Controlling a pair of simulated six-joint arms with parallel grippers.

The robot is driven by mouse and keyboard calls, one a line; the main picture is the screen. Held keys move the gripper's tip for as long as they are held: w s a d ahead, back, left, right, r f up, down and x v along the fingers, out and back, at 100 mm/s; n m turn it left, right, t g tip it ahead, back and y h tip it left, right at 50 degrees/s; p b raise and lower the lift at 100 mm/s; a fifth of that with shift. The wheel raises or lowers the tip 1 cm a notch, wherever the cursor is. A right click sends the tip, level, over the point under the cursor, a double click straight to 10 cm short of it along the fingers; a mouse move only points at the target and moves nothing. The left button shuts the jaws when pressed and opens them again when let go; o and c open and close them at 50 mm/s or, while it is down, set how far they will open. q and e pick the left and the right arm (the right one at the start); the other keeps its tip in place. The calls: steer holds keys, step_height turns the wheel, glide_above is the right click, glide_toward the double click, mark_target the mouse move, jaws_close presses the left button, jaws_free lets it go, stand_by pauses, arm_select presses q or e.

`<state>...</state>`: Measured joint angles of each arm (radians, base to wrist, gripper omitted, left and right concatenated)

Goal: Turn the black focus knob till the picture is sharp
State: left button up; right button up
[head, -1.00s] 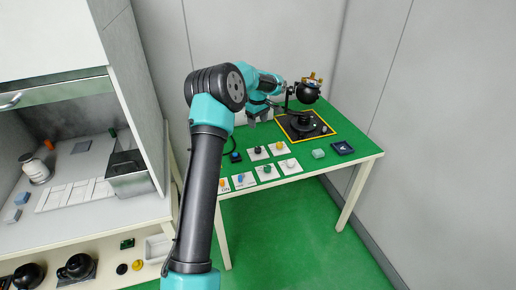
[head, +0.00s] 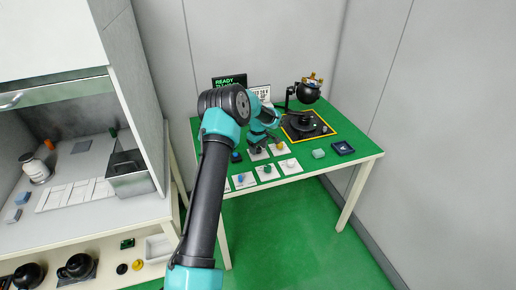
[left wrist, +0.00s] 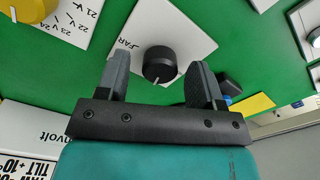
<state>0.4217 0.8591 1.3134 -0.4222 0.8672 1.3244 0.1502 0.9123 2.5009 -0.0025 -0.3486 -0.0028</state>
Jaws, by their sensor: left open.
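The black knob (left wrist: 158,64) with a white pointer line sits on a white plate (left wrist: 190,30) with partly readable lettering. My left gripper (left wrist: 160,68) is open, pointing down at the plate, with one finger on each side of the knob in the left wrist view. Gaps show between the knob and both fingers, so it is not gripped. In the head view my left gripper (head: 258,143) is over the back-left plate and largely hides the knob. A dark screen (head: 229,82) reading READY stands behind my arm, partly hidden. My right gripper is not in view.
Other plates carry a green knob (head: 267,169), a blue knob (head: 241,178) and a yellow knob (head: 279,146). A black ball device (head: 309,92) stands on a yellow-edged base at the back right. A dark tray (head: 343,148) lies on the right.

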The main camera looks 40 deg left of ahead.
arm_select(q)
steer(key=shift+f, duration=0.1)
steer(key=shift+c, duration=0.3)
steer(key=c, duration=0.9)
steer(key=shift+o, duration=0.2)
steer(key=shift+m, duration=2.9)
steer(key=o, duration=0.9)
